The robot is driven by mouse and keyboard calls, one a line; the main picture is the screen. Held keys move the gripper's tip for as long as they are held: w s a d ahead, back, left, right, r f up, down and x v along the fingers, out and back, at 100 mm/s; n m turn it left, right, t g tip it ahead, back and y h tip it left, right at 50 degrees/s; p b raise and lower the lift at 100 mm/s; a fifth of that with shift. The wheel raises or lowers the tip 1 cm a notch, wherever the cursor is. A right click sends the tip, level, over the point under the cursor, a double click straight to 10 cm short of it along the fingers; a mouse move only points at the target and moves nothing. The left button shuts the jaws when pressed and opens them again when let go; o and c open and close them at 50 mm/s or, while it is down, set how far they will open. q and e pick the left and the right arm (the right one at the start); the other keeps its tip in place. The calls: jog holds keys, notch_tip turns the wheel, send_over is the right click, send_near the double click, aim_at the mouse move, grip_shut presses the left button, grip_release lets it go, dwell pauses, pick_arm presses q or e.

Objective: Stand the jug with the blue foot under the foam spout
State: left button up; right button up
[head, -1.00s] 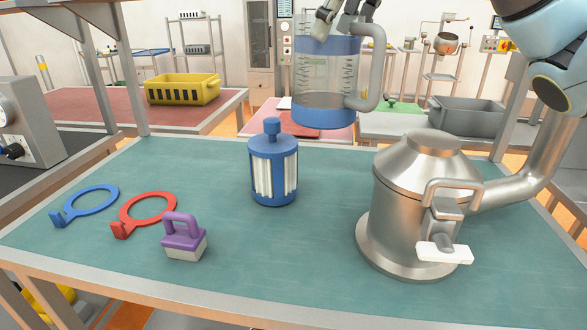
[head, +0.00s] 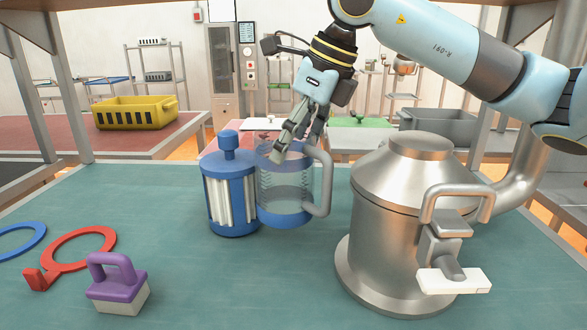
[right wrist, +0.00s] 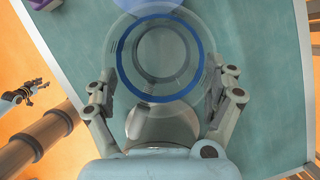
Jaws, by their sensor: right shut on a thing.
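In the right wrist view the jug's blue ring (right wrist: 120,60) lies between the fingers (right wrist: 158,98). I cannot tell which part is the foam spout.
Red ring (head: 110,240), blue ring (head: 40,235) and purple-handled block (head: 118,300) lie at left. The front middle table (head: 240,285) is clear.

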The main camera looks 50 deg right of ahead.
aim_at(294, 169)
jog(key=shift+f, duration=2.2)
jog(key=shift+f, duration=0.2)
jog(key=o, duration=1.4)
jog(key=shift+o, duration=0.2)
